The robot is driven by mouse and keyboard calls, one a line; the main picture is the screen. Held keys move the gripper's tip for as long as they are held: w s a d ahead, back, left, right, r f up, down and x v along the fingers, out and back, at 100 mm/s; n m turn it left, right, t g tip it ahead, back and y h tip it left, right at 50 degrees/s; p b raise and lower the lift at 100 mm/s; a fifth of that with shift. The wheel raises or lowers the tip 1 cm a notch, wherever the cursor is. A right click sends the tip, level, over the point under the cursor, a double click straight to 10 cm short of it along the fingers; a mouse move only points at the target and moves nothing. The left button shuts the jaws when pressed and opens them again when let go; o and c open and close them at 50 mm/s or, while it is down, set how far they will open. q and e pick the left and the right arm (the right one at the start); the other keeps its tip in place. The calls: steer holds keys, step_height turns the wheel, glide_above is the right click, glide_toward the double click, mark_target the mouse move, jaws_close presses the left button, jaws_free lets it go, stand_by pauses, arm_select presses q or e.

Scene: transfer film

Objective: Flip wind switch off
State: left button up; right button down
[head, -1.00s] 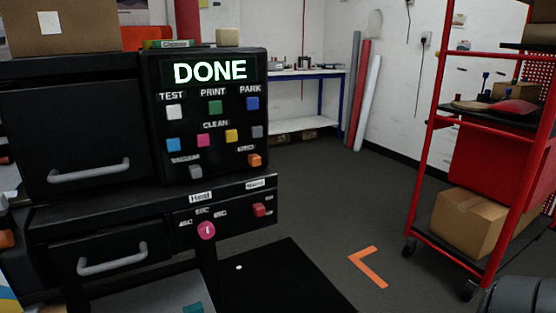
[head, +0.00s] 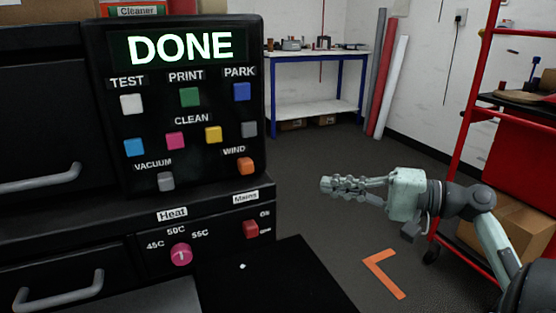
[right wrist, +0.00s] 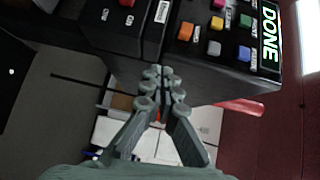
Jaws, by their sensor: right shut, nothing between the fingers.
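The orange wind switch (head: 246,166) is at the lower right of the black control panel (head: 110,60), under the label WIND. It also shows in the right wrist view (right wrist: 185,31). The panel's screen (head: 181,47) reads DONE. My right gripper (head: 326,185) is shut and empty, in the air to the right of the panel and apart from the switch. In the right wrist view its fingers (right wrist: 161,82) point toward the panel's lower edge. My left gripper is not in view.
A grey vacuum switch (head: 166,181) and several coloured buttons share the panel. Below are a red mains switch (head: 251,228) and a pink heat knob (head: 181,254). A red cart (head: 466,130) stands at the right. Floor between is clear, with an orange corner mark (head: 383,273).

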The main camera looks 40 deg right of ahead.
mark_target(271, 183)
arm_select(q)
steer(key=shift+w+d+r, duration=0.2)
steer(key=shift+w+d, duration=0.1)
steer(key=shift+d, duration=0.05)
arm_select(e)
steer(key=r, duration=0.1)
steer(key=d+r, duration=0.1)
steer(key=r, duration=0.1)
steer(key=shift+s+y, duration=0.2)
steer(key=shift+y, duration=0.2)
steer(key=shift+w+a, duration=0.1)
